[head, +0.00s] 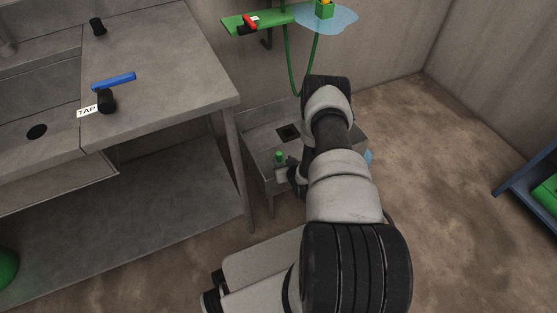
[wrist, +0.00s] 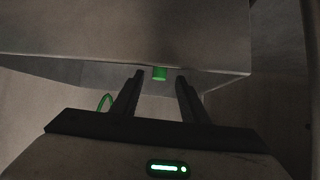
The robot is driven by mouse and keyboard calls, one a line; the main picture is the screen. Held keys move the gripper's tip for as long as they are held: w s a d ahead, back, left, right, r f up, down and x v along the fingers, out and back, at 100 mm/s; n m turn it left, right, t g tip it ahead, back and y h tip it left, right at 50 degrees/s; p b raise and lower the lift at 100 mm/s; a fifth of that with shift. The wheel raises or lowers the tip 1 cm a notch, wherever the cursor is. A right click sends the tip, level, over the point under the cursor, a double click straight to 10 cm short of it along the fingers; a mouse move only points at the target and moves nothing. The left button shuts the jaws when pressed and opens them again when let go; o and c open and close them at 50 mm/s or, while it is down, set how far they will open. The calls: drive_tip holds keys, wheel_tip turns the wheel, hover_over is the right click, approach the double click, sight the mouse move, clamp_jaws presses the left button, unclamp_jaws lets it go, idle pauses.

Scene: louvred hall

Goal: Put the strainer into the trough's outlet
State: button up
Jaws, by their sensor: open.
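The trough (head: 255,146) is a low grey metal basin on legs, to the right of the steel bench. A dark square opening, seemingly its outlet (head: 288,132), shows in its floor. A small green upright piece, probably the strainer's grip (head: 279,157), stands at the trough's near side, apart from the opening. In the wrist view a green cylinder (wrist: 159,73), seemingly the same piece, shows between and just beyond my fingertips. My gripper (wrist: 160,78) is open, its two dark fingers on either side of it with gaps. In the head view my arm hides much of the trough's right side.
The steel bench (head: 170,75) with a blue-handled tap (head: 113,81) stands left. A green shelf (head: 262,20) with a red-and-black item hangs on the back wall, a green hose (head: 290,65) below it. A blue-framed stand (head: 520,178) is at right. Floor between is clear.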

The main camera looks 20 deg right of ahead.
sight(280, 157)
drive_tip(key=shift+b+x, duration=0.75)
drive_tip(key=shift+x, duration=3.05)
drive_tip(key=shift+c, duration=0.5)
clamp_jaws()
